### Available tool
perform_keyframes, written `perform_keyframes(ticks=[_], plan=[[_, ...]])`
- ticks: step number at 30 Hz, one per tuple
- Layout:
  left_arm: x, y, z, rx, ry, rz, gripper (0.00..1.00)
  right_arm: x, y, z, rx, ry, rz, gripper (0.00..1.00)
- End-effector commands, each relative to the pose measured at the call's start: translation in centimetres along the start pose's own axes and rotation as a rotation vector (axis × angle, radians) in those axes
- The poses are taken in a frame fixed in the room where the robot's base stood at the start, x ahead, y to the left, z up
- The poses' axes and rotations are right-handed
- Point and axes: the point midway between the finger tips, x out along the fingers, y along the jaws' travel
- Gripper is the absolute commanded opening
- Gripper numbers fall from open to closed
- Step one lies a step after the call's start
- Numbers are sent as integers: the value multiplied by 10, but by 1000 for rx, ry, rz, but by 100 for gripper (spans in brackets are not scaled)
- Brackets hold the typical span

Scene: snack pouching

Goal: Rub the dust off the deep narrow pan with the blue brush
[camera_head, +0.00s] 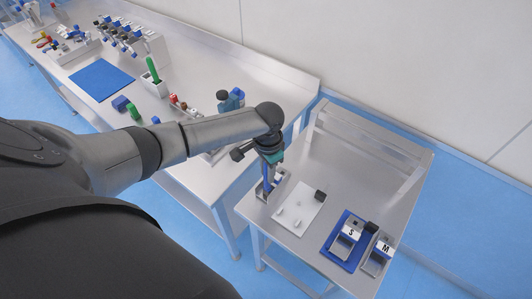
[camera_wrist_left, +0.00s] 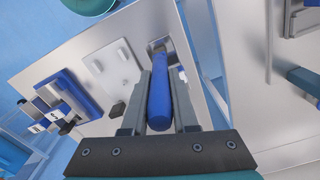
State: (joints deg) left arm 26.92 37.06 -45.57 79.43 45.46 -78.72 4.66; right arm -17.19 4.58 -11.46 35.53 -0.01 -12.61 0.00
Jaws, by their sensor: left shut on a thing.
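My left gripper (camera_head: 267,170) is over the near left corner of the small metal side table. It is shut on the blue brush (camera_wrist_left: 160,98), whose thick blue handle lies between the two fingers in the left wrist view. The brush points down at a small metal pan (camera_head: 279,177), which also shows beyond the handle in the left wrist view (camera_wrist_left: 158,46). The brush's lower end is hidden by its handle and the pan walls, so I cannot tell whether it touches the pan floor. My right gripper is not in view.
Right of the pan is a pale plate (camera_head: 302,212) with small white pegs and a dark block (camera_head: 320,195). Farther right are a blue mat (camera_head: 334,252) and metal holders marked S (camera_head: 350,234) and M (camera_head: 385,247). A longer bench (camera_head: 200,60) holds several items.

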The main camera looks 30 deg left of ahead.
Motion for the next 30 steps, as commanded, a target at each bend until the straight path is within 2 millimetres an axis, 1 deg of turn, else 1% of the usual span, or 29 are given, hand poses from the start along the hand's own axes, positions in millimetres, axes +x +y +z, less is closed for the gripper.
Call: perform_keyframes(ticks=[8, 18, 30], plan=[[1, 0, 1, 0, -2, 2, 0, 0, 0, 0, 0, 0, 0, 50], [0, -11, 4, 0, -1, 1, 0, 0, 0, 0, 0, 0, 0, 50], [-1, -11, 4, 0, 0, 1, 0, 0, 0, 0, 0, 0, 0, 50]])
